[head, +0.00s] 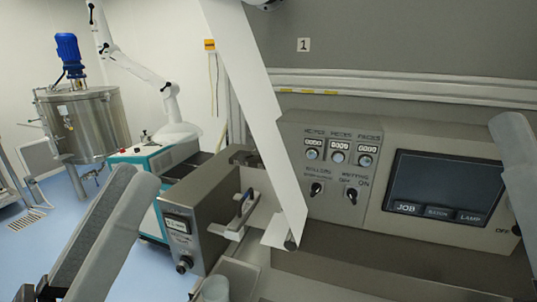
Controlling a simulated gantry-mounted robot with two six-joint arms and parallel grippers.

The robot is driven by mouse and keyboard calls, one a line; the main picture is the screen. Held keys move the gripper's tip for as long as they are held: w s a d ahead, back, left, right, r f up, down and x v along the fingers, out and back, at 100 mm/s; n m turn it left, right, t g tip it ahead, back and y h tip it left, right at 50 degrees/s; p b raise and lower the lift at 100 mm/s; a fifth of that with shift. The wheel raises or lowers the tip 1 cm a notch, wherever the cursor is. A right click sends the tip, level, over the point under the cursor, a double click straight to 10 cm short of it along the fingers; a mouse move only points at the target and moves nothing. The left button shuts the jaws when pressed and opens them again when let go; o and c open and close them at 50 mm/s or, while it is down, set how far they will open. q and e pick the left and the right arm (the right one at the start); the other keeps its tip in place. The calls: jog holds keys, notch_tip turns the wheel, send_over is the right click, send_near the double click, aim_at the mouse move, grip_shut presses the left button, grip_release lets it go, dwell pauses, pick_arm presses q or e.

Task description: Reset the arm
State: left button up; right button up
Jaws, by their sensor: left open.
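My left gripper (138,178) comes up from the lower left as a grey, blunt-ended shape. It is open, and I see nothing held in it. It is in front of the floor and the left end of the machine, and I cannot tell that it touches anything. A similar grey part of mine (515,145) stands at the right edge, partly cut off by the frame. It covers the right side of the control panel. I cannot tell whether its jaws are open or shut.
A white web strip (250,95) slants down to the metal machine. The control panel (290,200) has knobs, counters and a dark touchscreen (445,180). A small metal box (190,235) is at centre left. A steel tank (85,125) stands on blue floor behind.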

pick_arm(q)
jog(key=s+a+r+n+t+y+p, duration=0.1)
jog(key=a+r+n+t+y+p, duration=0.2)
jog(key=a+r+t+y, duration=0.65)
notch_tip(320, 180, up, 34)
jog(key=d+g+y+p, duration=0.25)
jog(key=g+p, duration=0.25)
jog(key=p, duration=3)
notch_tip(320, 180, down, 33)
jog(key=b, duration=3.2)
jog(key=shift+r+h, duration=0.15)
jog(key=shift+h, duration=0.25)
